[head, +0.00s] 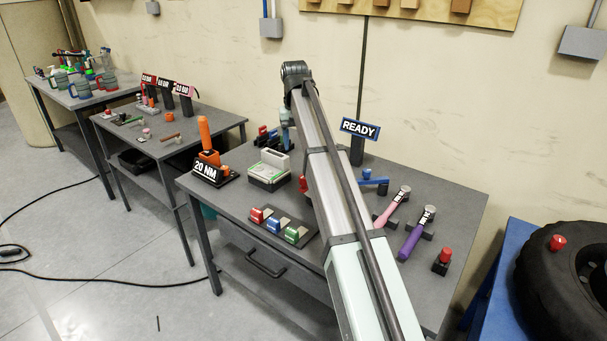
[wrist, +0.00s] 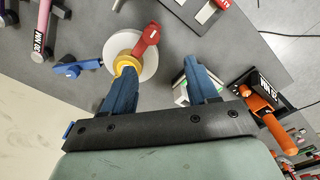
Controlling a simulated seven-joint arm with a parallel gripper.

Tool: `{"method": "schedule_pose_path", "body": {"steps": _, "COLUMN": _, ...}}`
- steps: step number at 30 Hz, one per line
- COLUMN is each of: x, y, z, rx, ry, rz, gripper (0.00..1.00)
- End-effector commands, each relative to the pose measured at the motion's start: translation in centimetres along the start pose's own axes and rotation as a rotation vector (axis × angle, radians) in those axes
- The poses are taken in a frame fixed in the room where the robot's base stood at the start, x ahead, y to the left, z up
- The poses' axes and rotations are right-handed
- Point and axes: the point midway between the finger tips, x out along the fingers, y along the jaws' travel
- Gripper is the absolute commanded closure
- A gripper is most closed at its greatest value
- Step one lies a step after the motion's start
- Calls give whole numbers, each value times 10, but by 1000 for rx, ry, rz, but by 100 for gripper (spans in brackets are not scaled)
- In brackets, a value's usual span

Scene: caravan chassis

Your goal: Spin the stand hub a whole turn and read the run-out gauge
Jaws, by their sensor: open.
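In the wrist view, a white disc (wrist: 148,66) with a yellow centre (wrist: 126,64) and a red arm (wrist: 146,40) sits on the grey bench; it looks like the stand hub. A blue part (wrist: 78,68) sticks out to its left. My gripper (wrist: 160,68) is open and empty, with its blue fingers apart. The left fingertip overlaps the lower edge of the disc near the yellow centre; I cannot tell whether it touches. In the head view my arm hides the disc; the blue part (head: 374,181) shows. A sign reading READY (head: 359,129) stands behind. No gauge reading is legible.
An orange-handled tool marked 20 NM (head: 209,165) and a white-and-green box (head: 268,170) stand left of my arm. Red, blue and green blocks (head: 274,225) lie in front. Pink (head: 393,206) and purple (head: 414,236) wrenches lie right. A tyre (head: 560,280) is far right.

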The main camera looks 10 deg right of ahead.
Motion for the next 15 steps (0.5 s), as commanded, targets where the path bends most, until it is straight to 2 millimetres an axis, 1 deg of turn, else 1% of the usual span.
{"method": "schedule_pose_path", "body": {"steps": 1, "x": -8, "y": 9, "z": 0, "rx": 15, "ry": -2, "rz": -11, "gripper": 42}}
{"method": "schedule_pose_path", "body": {"steps": 3, "x": -14, "y": 15, "z": 2, "rx": 26, "ry": -4, "rz": -21, "gripper": 42}}
{"method": "schedule_pose_path", "body": {"steps": 7, "x": -15, "y": 20, "z": 4, "rx": 35, "ry": -7, "rz": -27, "gripper": 42}}
{"method": "schedule_pose_path", "body": {"steps": 11, "x": -1, "y": 19, "z": 4, "rx": 35, "ry": -9, "rz": -27, "gripper": 42}}
{"method": "schedule_pose_path", "body": {"steps": 15, "x": 22, "y": 18, "z": 5, "rx": 34, "ry": -8, "rz": -27, "gripper": 42}}
